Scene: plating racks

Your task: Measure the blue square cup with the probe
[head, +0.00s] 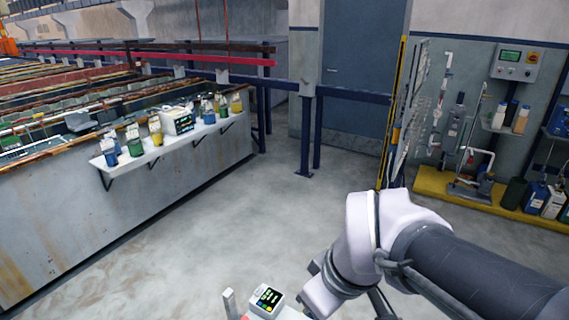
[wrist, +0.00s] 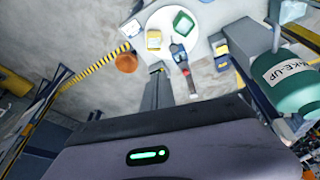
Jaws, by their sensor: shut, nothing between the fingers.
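On the wall shelf (head: 172,152) in the head view stand two small groups of cups. A blue cup (head: 111,154) is at the left end, and another blue cup (head: 208,113) is in the right group. I cannot tell which is square. My gripper (wrist: 171,70) shows in the wrist view, its fingers shut and empty; its tips are hidden from the head view. It is well away from the shelf cups. I cannot clearly make out the probe. A small meter with a lit display (head: 267,299) is at the bottom of the head view.
A green cup (head: 134,142), a yellow cup (head: 157,134) and a white instrument (head: 177,121) share the shelf. A blue railing post (head: 306,130) stands behind. Bottles stand on a yellow platform (head: 430,183) at right. The floor (head: 230,215) before the shelf is clear.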

